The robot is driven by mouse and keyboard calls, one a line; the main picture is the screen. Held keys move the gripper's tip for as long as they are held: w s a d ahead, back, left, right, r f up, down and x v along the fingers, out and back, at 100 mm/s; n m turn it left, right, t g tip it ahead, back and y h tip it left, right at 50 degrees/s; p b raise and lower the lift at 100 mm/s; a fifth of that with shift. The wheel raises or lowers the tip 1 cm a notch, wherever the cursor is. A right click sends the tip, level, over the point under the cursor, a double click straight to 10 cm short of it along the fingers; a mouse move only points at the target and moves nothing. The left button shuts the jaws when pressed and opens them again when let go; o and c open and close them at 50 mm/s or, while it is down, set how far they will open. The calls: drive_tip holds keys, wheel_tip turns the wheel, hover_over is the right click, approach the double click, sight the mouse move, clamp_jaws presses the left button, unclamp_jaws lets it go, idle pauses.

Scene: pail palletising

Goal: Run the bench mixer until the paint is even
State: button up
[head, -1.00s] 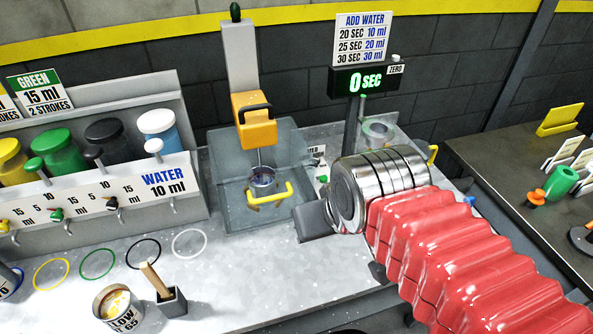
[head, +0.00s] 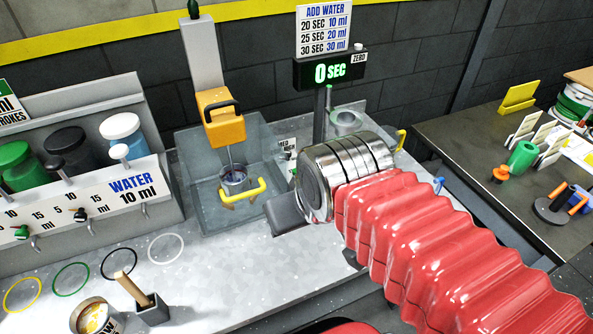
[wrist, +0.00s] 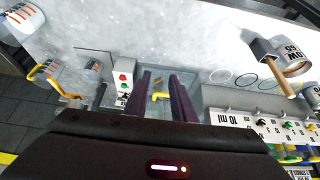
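The paint inside the can is too small to judge. The timer display (head: 330,72) reads 0 SEC. My gripper (wrist: 160,77) is open and empty, its two dark fingers apart in the wrist view, pointing toward the yellow handle. In the head view it is just right of the guard box, mostly hidden by my wrist. A panel with red and green buttons (wrist: 123,83) is beside the fingers.
Paint pumps (head: 65,150) stand along the back left. A can labelled LOW (head: 92,318) and a stick in a grey holder (head: 150,310) are at the front left. Coloured rings mark the bench. A dark side table (head: 450,150) with several items is at right.

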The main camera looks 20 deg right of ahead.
clamp_jaws()
idle(1.4)
